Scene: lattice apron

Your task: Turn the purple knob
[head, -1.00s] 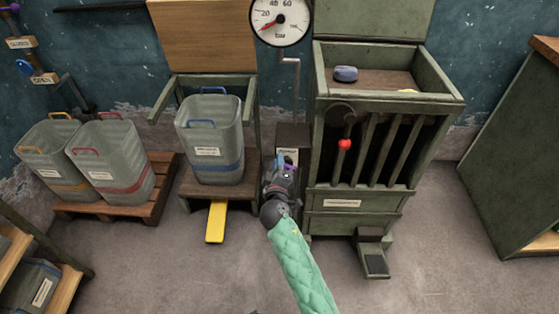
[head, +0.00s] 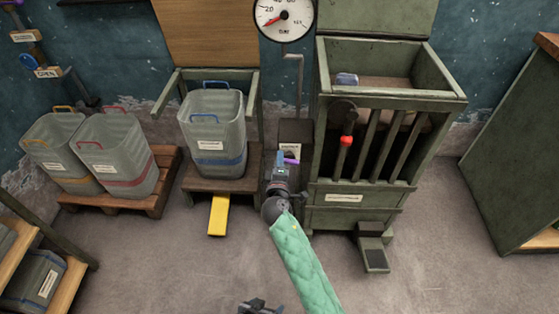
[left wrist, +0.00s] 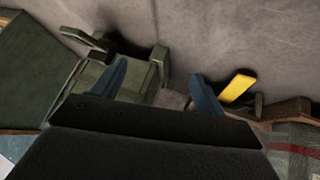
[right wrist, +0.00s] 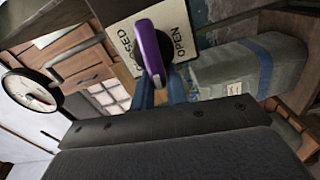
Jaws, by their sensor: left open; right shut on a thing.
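The purple knob (right wrist: 150,45) is a long handle on a white plate (right wrist: 124,62) marked CLOSED and OPEN. In the right wrist view it lies between the two words. In the head view only a purple sliver (head: 290,160) shows above my right gripper, on the dark post. My right gripper (head: 283,168) is shut on the knob; its blue fingers (right wrist: 160,88) also show in the right wrist view. My left gripper (head: 258,306) is low at the bottom edge of the head view. Its fingers (left wrist: 163,86) are apart and empty above the floor.
A pressure gauge (head: 285,17) hangs above the post. A green barred bin (head: 362,150) with a red-tipped lever (head: 346,140) stands right of it. A blue-handled tub (head: 212,135) and a yellow pedal (head: 218,214) are left. Floor in front is clear.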

